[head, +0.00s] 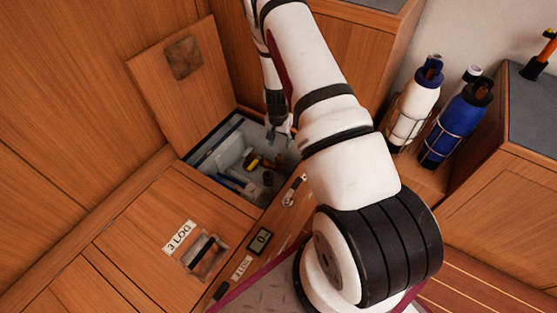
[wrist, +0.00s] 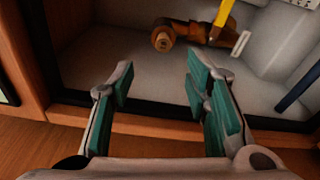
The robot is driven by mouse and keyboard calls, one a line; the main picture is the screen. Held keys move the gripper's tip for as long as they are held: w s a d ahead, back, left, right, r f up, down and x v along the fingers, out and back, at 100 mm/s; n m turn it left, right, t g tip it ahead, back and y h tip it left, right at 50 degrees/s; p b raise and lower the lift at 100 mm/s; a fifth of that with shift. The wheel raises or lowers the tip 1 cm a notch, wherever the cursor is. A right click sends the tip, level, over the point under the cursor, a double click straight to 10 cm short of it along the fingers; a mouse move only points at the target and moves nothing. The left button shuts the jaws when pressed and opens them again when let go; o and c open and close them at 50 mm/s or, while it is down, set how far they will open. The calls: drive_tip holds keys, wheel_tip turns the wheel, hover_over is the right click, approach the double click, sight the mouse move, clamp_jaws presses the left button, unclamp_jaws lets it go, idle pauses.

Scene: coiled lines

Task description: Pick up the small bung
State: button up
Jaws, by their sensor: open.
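My gripper (wrist: 158,76) is open and empty, with its two teal-padded fingers spread over the near rim of an open locker compartment. A brown, rounded, wood-like piece (wrist: 163,39) lies on the pale compartment floor beyond the fingertips, apart from them. It may be the small bung, but I cannot tell for sure. A yellow-handled item (wrist: 224,18) lies against it on the right. In the head view my gripper (head: 280,131) hangs at the compartment's right side. A small dark cylinder (head: 268,179) stands in the compartment there; I cannot tell what it is.
The compartment has a dark rim (wrist: 75,97) and pale walls. A blue rod-like item (wrist: 297,90) lies at its right. The raised wooden lid (head: 185,75) leans behind. White (head: 412,100) and blue (head: 455,125) bottles stand in racks at right. A closed hatch (head: 150,225) lies in front.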

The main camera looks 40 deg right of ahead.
sight(280, 155)
drive_tip(key=f+b, duration=0.1)
drive_tip(key=f, duration=0.2)
drive_tip(key=f+b, duration=0.1)
drive_tip(key=f, duration=0.2)
drive_tip(key=w+f+b, duration=0.1)
drive_tip(key=f+b, duration=0.1)
drive_tip(key=f, duration=0.1)
drive_tip(key=shift+d+f, duration=0.4)
drive_tip(key=shift+r, duration=0.1)
drive_tip(key=c, duration=0.9)
